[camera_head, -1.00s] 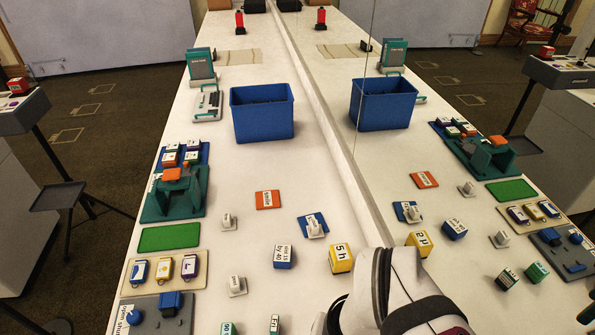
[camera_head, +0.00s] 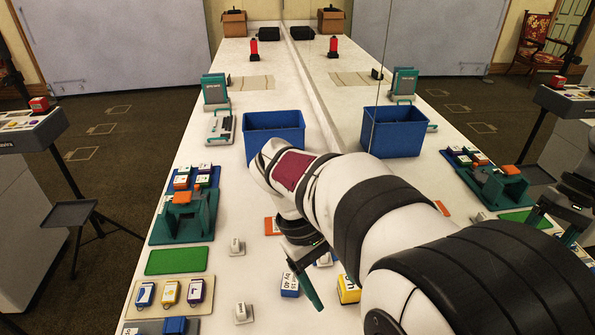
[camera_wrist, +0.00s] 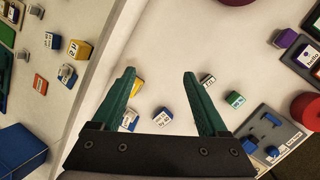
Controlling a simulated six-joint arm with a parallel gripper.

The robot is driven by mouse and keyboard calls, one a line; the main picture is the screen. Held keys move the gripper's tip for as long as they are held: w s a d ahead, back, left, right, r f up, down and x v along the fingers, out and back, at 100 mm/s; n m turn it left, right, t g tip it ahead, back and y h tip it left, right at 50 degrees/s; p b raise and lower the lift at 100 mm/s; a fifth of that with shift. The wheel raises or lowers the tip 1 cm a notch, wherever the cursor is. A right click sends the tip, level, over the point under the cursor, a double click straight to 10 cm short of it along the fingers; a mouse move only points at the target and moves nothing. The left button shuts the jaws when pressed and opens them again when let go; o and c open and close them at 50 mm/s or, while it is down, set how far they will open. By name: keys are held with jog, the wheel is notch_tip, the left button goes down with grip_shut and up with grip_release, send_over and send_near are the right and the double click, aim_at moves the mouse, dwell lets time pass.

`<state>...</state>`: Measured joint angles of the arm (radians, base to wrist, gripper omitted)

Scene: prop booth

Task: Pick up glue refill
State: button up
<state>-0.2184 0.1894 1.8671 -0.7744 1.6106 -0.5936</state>
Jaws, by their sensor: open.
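No thing in view is readable as the glue refill, so I cannot tell which one it is. A beige tray (camera_head: 172,312) at the front left holds a blue (camera_head: 145,294), a yellow (camera_head: 169,292) and a purple-and-white cartridge (camera_head: 195,291). A blue-and-white labelled block (camera_head: 290,285) and a yellow block (camera_head: 348,289) stand near my gripper (camera_head: 304,276). In the wrist view my gripper (camera_wrist: 160,74) has its green fingers wide apart, with nothing held. My arm hides part of the table.
A blue bin (camera_head: 273,131) stands mid-table. A teal stand (camera_head: 186,215) with an orange part and a green mat (camera_head: 180,261) are at left. Small white pieces (camera_head: 237,246) stand nearby. A mirror along the right repeats the scene.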

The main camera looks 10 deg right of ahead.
jog(key=w+a+f+n+t+h, duration=0.1)
jog(key=w+a+f+n+h, duration=0.2)
jog(key=w+f+n, duration=0.2)
jog(key=w+a+f+n+t+h, duration=0.2)
jog(key=w+f+n, duration=0.3)
jog(key=w, duration=0.3)
jog(key=w+a+f+n+t+h, duration=0.1)
jog(key=w+a+f+n+h, duration=0.2)
jog(key=w+a+f+n, duration=0.1)
jog(key=shift+w+a+f+n+h, duration=0.15)
jog(key=shift+w+f+n+h, duration=0.1)
jog(key=shift+w+f, duration=0.5)
jog(key=shift+w+a+f+n+h, duration=0.15)
jog(key=shift+w+f+n, duration=0.1)
jog(key=shift+w+f, duration=0.5)
jog(key=x, duration=1)
jog(key=r+x, duration=0.1)
jog(key=x, duration=0.4)
jog(key=shift+w+d+f, duration=0.1)
jog(key=shift+w+d, duration=0.35)
jog(key=shift+d, duration=0.05)
grip_shut()
